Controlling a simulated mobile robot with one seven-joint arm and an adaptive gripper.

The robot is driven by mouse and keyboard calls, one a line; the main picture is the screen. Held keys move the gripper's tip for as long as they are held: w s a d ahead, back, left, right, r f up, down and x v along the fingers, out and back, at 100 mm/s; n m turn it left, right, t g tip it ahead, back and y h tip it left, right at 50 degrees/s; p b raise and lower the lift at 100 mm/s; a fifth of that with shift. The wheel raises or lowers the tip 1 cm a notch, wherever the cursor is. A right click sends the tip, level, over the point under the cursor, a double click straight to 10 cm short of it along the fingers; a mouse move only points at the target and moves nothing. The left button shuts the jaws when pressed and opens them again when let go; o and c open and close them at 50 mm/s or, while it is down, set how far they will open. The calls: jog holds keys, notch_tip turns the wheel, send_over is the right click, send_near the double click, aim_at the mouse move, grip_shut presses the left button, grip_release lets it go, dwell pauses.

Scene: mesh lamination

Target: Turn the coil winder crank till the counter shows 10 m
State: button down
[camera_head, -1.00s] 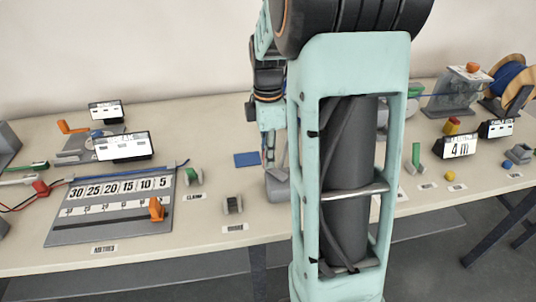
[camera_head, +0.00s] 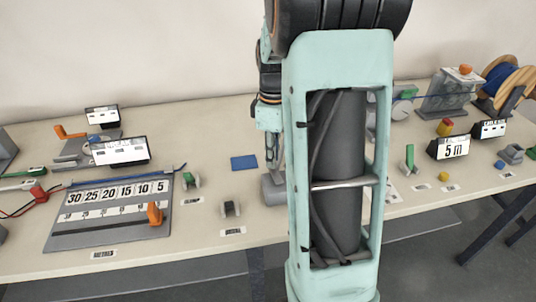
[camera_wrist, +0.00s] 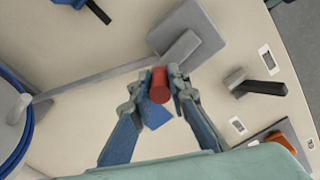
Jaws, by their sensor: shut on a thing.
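The counter (camera_head: 454,147) at the right of the head view reads 5 m. In the wrist view, my gripper (camera_wrist: 160,90) is shut on a red crank knob (camera_wrist: 159,78). A long grey crank arm (camera_wrist: 90,84) runs from near the knob to the coil winder hub at the left edge. Blue cable (camera_wrist: 18,142) is wound around that hub, which is only partly in view. In the head view my own arm hides most of the winder and the crank.
A grey block with a post (camera_wrist: 187,38) stands close beyond the knob. A spool of blue cable (camera_head: 503,80) stands at the far right. A metre scale board (camera_head: 110,238) and displays are on the left. A blue pad (camera_head: 244,162) lies mid-table.

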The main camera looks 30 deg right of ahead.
jog(key=d+m, duration=0.1)
jog(key=m, duration=0.2)
jog(key=s+d+m+p, duration=0.1)
jog(key=m, duration=0.2)
jog(key=s+d+m, duration=0.1)
jog(key=m, duration=0.2)
jog(key=shift+s+d, duration=0.1)
jog(key=shift+d, duration=0.15)
jog(key=shift+s+a+m+p, duration=0.1)
jog(key=shift+s+m+p, duration=0.7)
jog(key=shift+m, duration=1.5)
jog(key=shift+s+d+m+p, duration=0.1)
jog(key=shift+s+m+p, duration=0.35)
jog(key=shift+s+m, duration=1.25)
jog(key=shift+s+a+m+p, duration=0.1)
jog(key=shift+s+m+p, duration=0.4)
jog(key=shift+m, duration=2.4)
jog(key=shift+w, duration=0.15)
jog(key=c, duration=1.8)
grip_release()
jog(key=shift+c, duration=0.2)
